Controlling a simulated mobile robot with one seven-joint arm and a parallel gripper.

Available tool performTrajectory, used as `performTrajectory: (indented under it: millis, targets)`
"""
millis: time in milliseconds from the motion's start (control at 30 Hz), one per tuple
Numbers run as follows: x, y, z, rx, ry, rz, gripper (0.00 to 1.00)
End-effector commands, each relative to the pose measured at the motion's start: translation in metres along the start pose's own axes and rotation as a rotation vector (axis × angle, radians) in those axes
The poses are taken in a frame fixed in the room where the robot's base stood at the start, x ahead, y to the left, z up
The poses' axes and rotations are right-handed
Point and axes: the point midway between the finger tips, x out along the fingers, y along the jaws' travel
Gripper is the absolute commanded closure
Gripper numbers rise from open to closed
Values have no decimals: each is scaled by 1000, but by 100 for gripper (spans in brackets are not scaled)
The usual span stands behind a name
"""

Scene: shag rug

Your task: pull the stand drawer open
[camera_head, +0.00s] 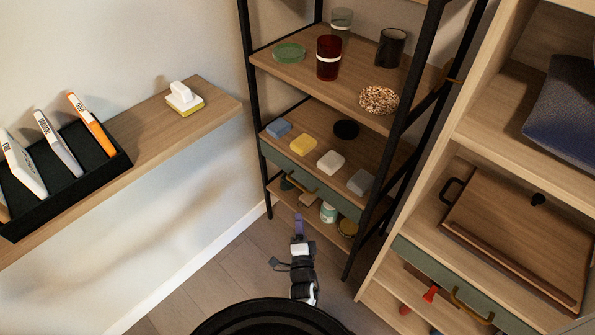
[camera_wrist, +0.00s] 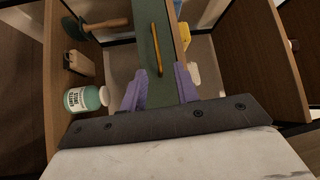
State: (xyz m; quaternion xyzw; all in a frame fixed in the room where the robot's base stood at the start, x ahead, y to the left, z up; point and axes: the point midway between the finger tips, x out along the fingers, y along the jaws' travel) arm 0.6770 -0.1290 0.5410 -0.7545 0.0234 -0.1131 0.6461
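The stand drawer has a green front, seen in the head view (camera_head: 336,197) under the middle shelf of the black-framed stand. It looks shut. Its brass handle (camera_head: 302,188) also shows in the wrist view (camera_wrist: 156,50), upright on the green front (camera_wrist: 145,30). My gripper (camera_head: 299,226) is below and in front of the drawer in the head view. In the wrist view my gripper (camera_wrist: 160,80) has its two purple fingers apart, with nothing held. The handle lies between and just beyond the fingertips, and no contact is visible.
The middle shelf (camera_head: 330,133) above the drawer holds a yellow sponge (camera_head: 303,143) and several small blocks. A white-labelled jar (camera_wrist: 86,99) stands on the shelf below. A wooden cabinet (camera_head: 370,290) stands close on the right. Bare floor (camera_head: 240,265) lies left of my arm.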

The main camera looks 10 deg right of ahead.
Motion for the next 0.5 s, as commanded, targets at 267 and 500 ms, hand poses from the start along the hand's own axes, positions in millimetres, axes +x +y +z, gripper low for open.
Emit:
performTrajectory:
  millis: [267, 500]
  targets:
    - [8, 8, -2, 12, 7, 11, 69]
    - [56, 11, -3, 9, 7, 7, 69]
